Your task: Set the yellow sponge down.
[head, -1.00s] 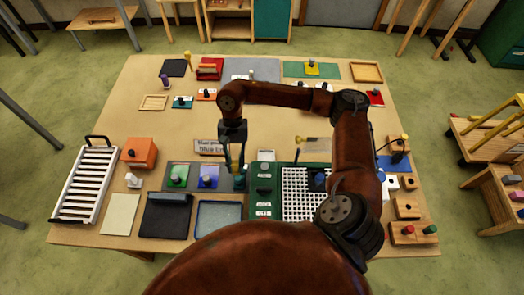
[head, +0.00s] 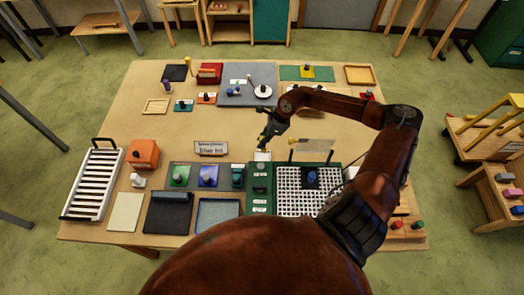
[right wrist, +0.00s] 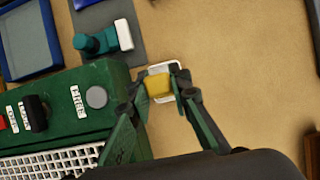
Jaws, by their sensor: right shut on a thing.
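The yellow sponge (right wrist: 158,87) is between the fingertips of my right gripper (right wrist: 161,88) in the right wrist view. The gripper is shut on it. A small white dish (right wrist: 164,66) lies directly behind the sponge in that view, its rim showing around it. I cannot tell whether the sponge touches the dish. In the head view my right gripper (head: 263,142) points down over the white dish (head: 262,156), behind the green box. The sponge is too small to make out clearly there. My left gripper is not in view.
The green box (right wrist: 88,84) with a knob and white grid stands close beside the dish. A teal-handled block (right wrist: 95,42) is nearby; it also shows in the head view (head: 238,176). Bare tabletop (right wrist: 230,40) lies to the right in the wrist view.

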